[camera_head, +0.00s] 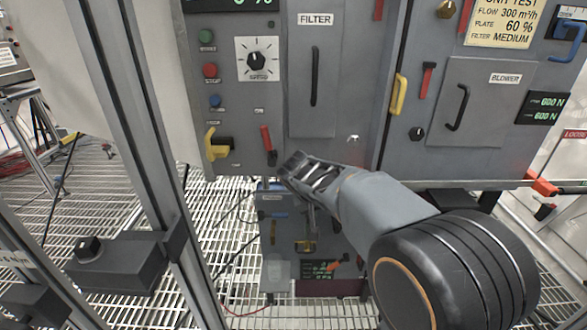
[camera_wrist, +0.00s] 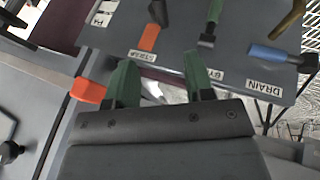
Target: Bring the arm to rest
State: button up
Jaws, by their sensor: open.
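My gripper (camera_head: 298,172) is in the middle of the head view, at the end of my grey arm.
The filter cabinet (camera_head: 315,100) carries a red lever (camera_head: 268,140) and a yellow handle (camera_head: 215,145) near my gripper. A lower panel (camera_head: 283,240) stands behind my arm. In the wrist view, a blue handle (camera_wrist: 275,55) sits by a DRAIN label. A metal post (camera_head: 150,150) stands left.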

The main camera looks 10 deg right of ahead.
jog(key=s+r+y+p, duration=0.2)
jog(key=s+r+p, duration=0.4)
jog(key=r+p, duration=0.4)
jog(key=s+a+r+n+y+p, duration=0.1)
jog(key=s+r+p, duration=0.5)
jog(key=r+p, duration=0.4)
jog(key=s+a+r+y+p, duration=0.1)
jog(key=s+r+y+p, duration=0.1)
jog(key=s+r+p, duration=0.4)
notch_tip(320, 180, up, 5)
jog(key=p, duration=0.7)
jog(key=shift+a+f+n+y+p, duration=0.15)
jog(key=shift+n+y+p, duration=0.15)
jog(key=shift+p, duration=0.05)
jog(key=shift+s, duration=0.1)
jog(key=shift+c, duration=0.5)
